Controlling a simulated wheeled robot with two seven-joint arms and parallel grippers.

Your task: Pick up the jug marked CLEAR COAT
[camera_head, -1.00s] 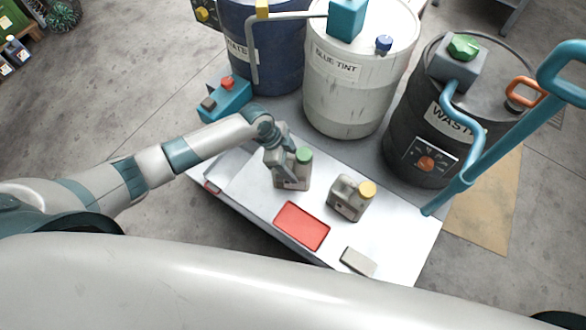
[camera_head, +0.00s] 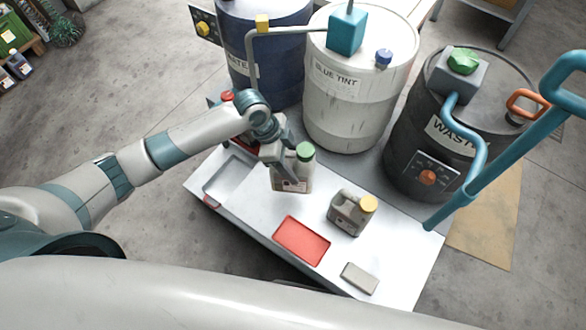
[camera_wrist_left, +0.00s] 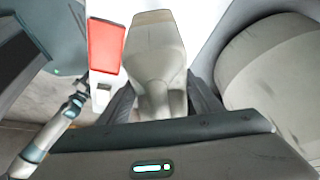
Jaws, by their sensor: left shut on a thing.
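A grey jug with a green cap (camera_head: 297,179) is in my left gripper (camera_head: 281,162), which is shut on it. The jug appears upright and raised above the white cart top (camera_head: 262,208). In the left wrist view the held jug (camera_wrist_left: 157,50) fills the space between the two dark fingers. A second grey jug with a yellow cap (camera_head: 350,214) stands on the cart to its right. Both labels are too small to read, so I cannot tell which says CLEAR COAT.
A red tray (camera_head: 302,240), a grey block (camera_head: 360,278) and a grey shallow tray (camera_head: 228,181) are on the cart. Behind stand a blue drum (camera_head: 270,75), a white BLUE TINT drum (camera_head: 345,115) and a black WASTE drum (camera_head: 420,160). A teal handle (camera_head: 500,150) rises at right.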

